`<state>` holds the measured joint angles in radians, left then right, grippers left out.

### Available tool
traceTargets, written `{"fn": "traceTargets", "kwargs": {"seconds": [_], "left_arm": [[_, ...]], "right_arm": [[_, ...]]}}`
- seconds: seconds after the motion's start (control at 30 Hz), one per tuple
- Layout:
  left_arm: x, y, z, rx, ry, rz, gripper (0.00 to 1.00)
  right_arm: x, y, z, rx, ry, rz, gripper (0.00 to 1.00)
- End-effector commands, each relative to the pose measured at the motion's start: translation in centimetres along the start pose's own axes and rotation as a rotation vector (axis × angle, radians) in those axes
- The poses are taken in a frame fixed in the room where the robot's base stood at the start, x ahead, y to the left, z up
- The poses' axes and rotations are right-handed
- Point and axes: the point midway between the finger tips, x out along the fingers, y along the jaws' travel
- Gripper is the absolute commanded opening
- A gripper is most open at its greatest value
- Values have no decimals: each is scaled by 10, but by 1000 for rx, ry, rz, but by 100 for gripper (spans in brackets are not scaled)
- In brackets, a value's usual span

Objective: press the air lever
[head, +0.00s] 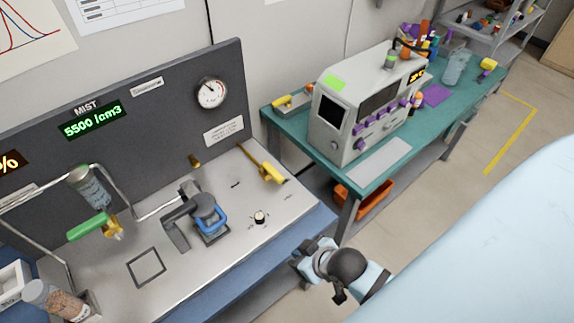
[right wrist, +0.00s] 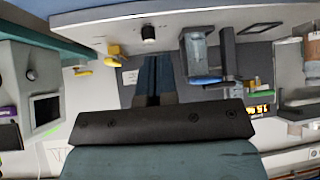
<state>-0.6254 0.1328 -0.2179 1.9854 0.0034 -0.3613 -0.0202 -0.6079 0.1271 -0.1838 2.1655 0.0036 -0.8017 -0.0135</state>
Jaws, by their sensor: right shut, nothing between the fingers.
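A yellow lever (head: 268,171) with a long thin arm sits at the right of the grey bench panel. A lever with a green handle (head: 88,227) stands at the left of the bench. I cannot tell from labels which is the air lever. My right gripper (head: 308,252) hangs off the bench's front right corner, apart from both levers. In the right wrist view its fingers (right wrist: 155,75) are together and empty, and a yellow lever part (right wrist: 113,50) shows to their left. My left gripper is not in view.
A black knob (head: 259,217) and a blue-handled clamp device (head: 209,220) stand on the bench top (head: 205,267). A gauge (head: 211,93) and a green MIST readout (head: 92,119) are on the back panel. A green table with a grey instrument (head: 345,105) stands to the right.

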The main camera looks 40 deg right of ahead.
Motion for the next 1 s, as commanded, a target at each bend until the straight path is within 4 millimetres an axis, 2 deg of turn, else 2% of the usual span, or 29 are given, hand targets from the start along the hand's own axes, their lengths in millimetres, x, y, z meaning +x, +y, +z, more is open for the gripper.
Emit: {"fn": "traceTargets", "kwargs": {"seconds": [0.1, 0.3, 0.47, 0.57, 0.77, 0.87, 0.97, 1.0], "left_arm": [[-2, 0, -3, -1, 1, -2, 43], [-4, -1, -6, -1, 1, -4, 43], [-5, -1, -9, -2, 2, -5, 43], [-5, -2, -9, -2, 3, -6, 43], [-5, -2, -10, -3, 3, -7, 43], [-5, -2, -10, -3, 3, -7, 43], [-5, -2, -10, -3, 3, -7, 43], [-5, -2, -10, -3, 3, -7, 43]], "right_arm": [[-23, 8, -11, 6, -93, 11, 0], [-50, 17, -20, 9, -230, 9, 0], [-60, 24, -27, -12, -336, -37, 0], [-47, 28, -30, -43, -382, -100, 0], [-5, 46, -37, -84, -414, -224, 0], [20, 64, -44, -86, -416, -281, 0], [47, 94, -56, -68, -411, -334, 0], [58, 110, -63, -53, -405, -351, 0]]}}
